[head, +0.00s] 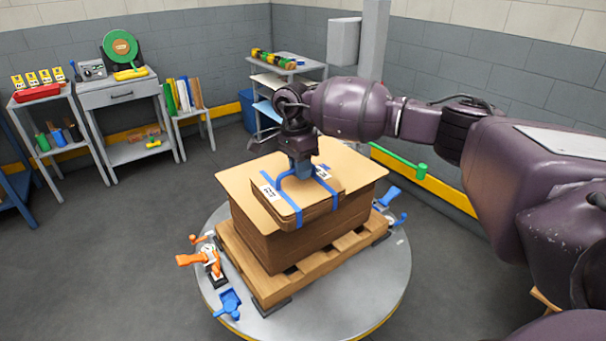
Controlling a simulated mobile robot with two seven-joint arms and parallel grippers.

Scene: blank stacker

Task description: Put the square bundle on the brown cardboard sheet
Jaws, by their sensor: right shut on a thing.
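The square bundle (265,204) is a flat brown stack with blue straps and white labels. It is over the brown cardboard sheet (354,170), which tops a brown stack on a wooden pallet. I cannot tell if the bundle rests on the sheet or hangs just above it. My right gripper (301,173) points down at the bundle's top and is shut on it, around the blue strap area. The fingertips are partly hidden. My left gripper is not in view.
The pallet (257,282) stands on a round grey turntable (350,298). Orange clamps (211,262) and blue clamps (229,303) sit around its rim. A green-handled bar (399,160) is behind the stack. Shelves and a workbench (118,94) line the back walls. The floor at left is clear.

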